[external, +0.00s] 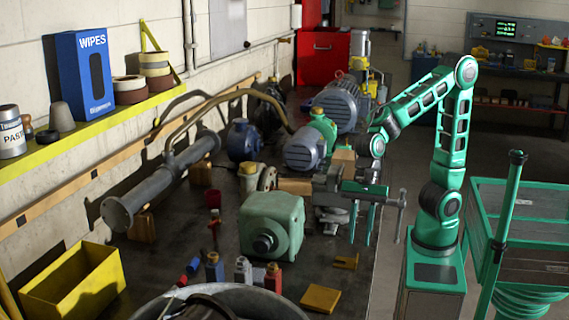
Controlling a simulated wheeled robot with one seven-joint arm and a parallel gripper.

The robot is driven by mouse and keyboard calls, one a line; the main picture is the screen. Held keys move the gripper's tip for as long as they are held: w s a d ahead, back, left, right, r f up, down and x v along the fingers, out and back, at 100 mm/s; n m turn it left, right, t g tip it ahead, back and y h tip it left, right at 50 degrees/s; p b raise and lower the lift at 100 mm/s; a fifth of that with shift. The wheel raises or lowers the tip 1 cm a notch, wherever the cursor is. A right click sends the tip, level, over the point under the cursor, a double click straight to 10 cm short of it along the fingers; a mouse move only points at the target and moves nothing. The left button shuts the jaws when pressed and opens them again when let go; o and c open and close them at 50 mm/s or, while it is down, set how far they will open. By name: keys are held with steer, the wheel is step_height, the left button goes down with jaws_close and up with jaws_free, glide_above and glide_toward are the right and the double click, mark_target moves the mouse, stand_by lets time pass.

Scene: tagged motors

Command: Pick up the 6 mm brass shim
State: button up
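A slotted brass-coloured plate (346,262) lies flat on the dark bench near its right edge. A larger brass-yellow plate (320,298) lies nearer the camera, to its left. No thickness marking can be read on either, so I cannot tell which is the 6 mm shim. My gripper (361,240) points down beside the grey vise, with two green fingers apart and nothing seen between them. Its tips appear a little above the slotted plate in the picture; how far apart they are in depth is unclear.
A grey vise (336,186) with a handle bar stands close to my gripper. A green gearbox (271,225) stands left of the plates. Several small coloured bottles and a round metal tub (288,303) are in front. Motors fill the bench behind. A yellow bin (73,283) is at left.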

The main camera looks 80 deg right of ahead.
mark_target(357, 257)
steer(key=shift+x, duration=2.75)
steer(key=shift+d, duration=0.2)
jaws_close()
